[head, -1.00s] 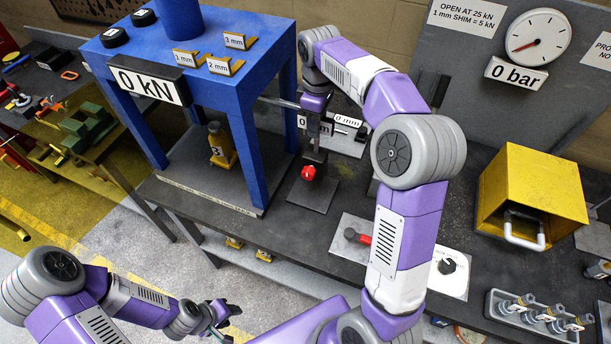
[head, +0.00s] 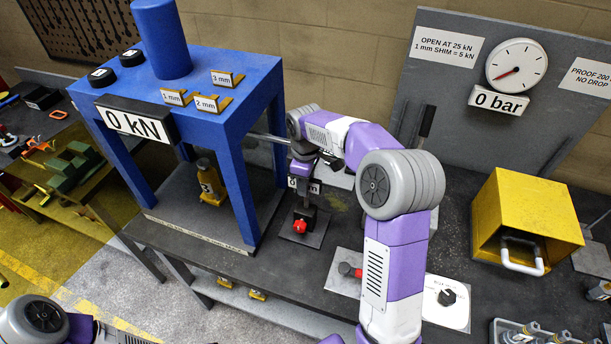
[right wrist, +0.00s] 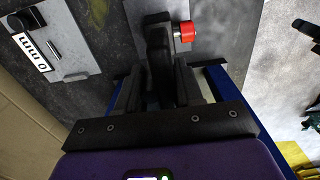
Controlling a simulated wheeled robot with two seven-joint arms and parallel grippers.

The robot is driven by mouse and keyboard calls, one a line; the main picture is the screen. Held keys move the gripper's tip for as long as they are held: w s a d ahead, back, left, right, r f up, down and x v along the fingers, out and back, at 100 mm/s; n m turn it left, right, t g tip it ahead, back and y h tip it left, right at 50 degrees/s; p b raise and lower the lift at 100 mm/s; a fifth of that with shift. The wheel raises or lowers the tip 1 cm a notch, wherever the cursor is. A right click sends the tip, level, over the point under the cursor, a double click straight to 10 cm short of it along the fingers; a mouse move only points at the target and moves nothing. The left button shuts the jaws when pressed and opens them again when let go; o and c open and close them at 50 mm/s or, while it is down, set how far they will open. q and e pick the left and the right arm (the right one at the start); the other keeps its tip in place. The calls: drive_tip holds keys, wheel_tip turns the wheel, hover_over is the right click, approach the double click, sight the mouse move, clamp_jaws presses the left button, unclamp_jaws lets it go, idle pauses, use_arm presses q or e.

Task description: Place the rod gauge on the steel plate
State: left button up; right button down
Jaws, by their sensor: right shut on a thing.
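The rod gauge (head: 304,205) is a dark upright post with a black block and a red knob at its foot and a white reading label higher up. My right gripper (head: 303,172) is shut on its upper part. In the right wrist view the dark post (right wrist: 158,48) stands between the fingers, with the red knob beside it. The gauge's foot is over the steel plate (head: 288,236), a dark grey square on the bench right of the blue press. I cannot tell whether they touch. My left gripper is out of view.
The blue press (head: 235,150) with a yellow jack (head: 210,182) inside stands close left. A plate with a red-handled part (head: 355,272) lies in front right. A yellow box (head: 528,215) and gauge panel (head: 450,110) are farther right. Bench between is partly clear.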

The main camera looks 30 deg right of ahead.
idle(0.3)
drive_tip(key=c, duration=0.7)
unclamp_jaws()
drive_tip(key=shift+c, duration=0.2)
wheel_tip(320, 180, up, 12)
drive_tip(key=shift+s+a+r+p, duration=0.1)
drive_tip(key=shift+r+p, duration=0.05)
drive_tip(key=shift+p, duration=0.7)
